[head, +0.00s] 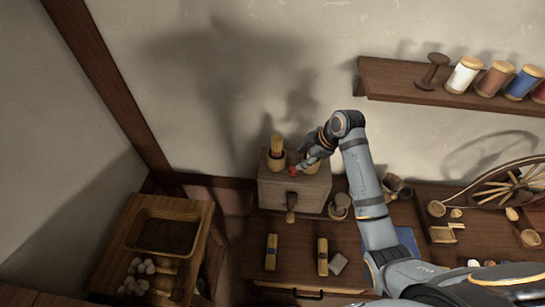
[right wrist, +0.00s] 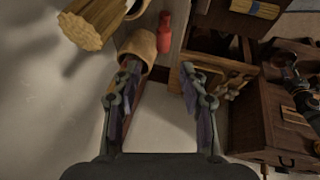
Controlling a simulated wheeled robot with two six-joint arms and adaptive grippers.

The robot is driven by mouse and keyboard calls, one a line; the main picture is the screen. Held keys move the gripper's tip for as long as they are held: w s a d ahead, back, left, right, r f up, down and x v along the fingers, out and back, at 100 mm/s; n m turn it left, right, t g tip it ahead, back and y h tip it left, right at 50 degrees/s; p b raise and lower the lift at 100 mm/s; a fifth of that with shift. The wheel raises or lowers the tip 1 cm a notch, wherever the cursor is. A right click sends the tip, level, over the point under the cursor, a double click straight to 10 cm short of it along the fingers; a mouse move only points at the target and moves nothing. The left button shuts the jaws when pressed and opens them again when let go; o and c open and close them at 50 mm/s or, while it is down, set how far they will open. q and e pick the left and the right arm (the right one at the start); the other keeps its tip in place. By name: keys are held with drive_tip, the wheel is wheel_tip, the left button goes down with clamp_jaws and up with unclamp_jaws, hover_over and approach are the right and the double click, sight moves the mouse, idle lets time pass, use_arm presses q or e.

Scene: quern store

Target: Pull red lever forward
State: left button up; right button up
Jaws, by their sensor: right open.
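The red lever (head: 293,170) is a small red piece on top of the grey-brown box (head: 300,192), near its middle. My right gripper (head: 306,160) reaches in over the box from the right, close to the lever. In the right wrist view my right gripper (right wrist: 160,85) is open, with its fingers apart and nothing between them. The left fingertip overlaps a wooden cup (right wrist: 138,47); contact cannot be told. My left gripper does not show clearly.
A pot with a bundle of sticks (head: 277,150) stands at the box's left, close to the lever. A shelf (head: 420,90) holds several spools. A tray table (head: 190,210) stands left.

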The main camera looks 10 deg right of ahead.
sight(294, 167)
drive_tip(key=x, duration=0.2)
drive_tip(key=p+x, duration=0.1)
drive_tip(key=x, duration=0.1)
drive_tip(key=p+x, duration=0.1)
drive_tip(key=x, duration=0.1)
drive_tip(key=shift+s+d+f, duration=0.15)
drive_tip(key=shift+s+f, duration=0.05)
drive_tip(key=shift+f, duration=0.1)
drive_tip(key=x, duration=0.2)
drive_tip(key=shift+w+f+p, duration=0.15)
drive_tip(key=shift+f+p, duration=0.1)
drive_tip(key=shift+p, duration=0.1)
drive_tip(key=shift+f, duration=0.35)
drive_tip(key=shift+c, duration=0.8)
drive_tip(key=c, duration=0.7)
use_arm(q)
drive_tip(key=s+d+r, duration=0.2)
drive_tip(key=r, duration=0.1)
drive_tip(key=shift+s, duration=0.25)
use_arm(e)
clamp_jaws()
